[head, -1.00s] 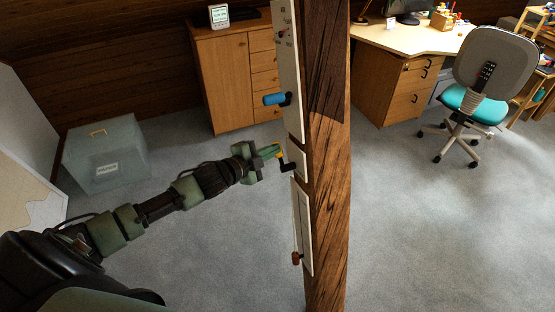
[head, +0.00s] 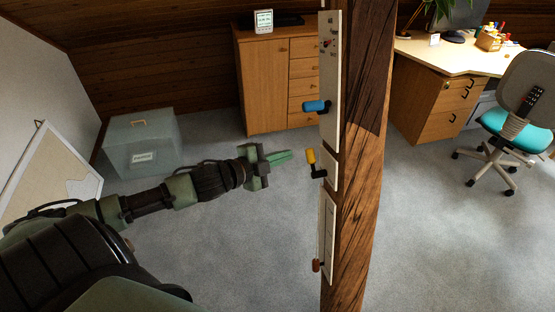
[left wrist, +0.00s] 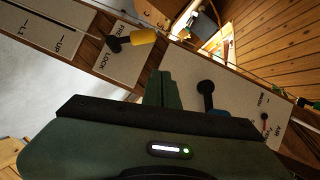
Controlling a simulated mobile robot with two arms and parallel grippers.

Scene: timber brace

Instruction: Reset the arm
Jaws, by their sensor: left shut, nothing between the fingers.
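My left arm comes in from the left in the head view. Its green left gripper (head: 281,157) is shut and empty, a short gap to the left of the panels on the timber post (head: 358,150). A yellow-handled lever (head: 311,157) marked LOCK sticks out of the middle panel, just right of the fingertips and apart from them. The yellow handle (left wrist: 143,37) also shows in the left wrist view, beyond the shut fingers (left wrist: 161,90). A blue handle (head: 316,106) sits on the upper panel, and a red-brown handle (head: 316,265) on the lower one. My right gripper is not in view.
A wooden cabinet (head: 262,85) stands behind the gripper, and a grey translucent box (head: 142,140) lies on the floor at left. A desk (head: 425,95) and a swivel chair (head: 522,115) stand to the right. The carpet below the arm is clear.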

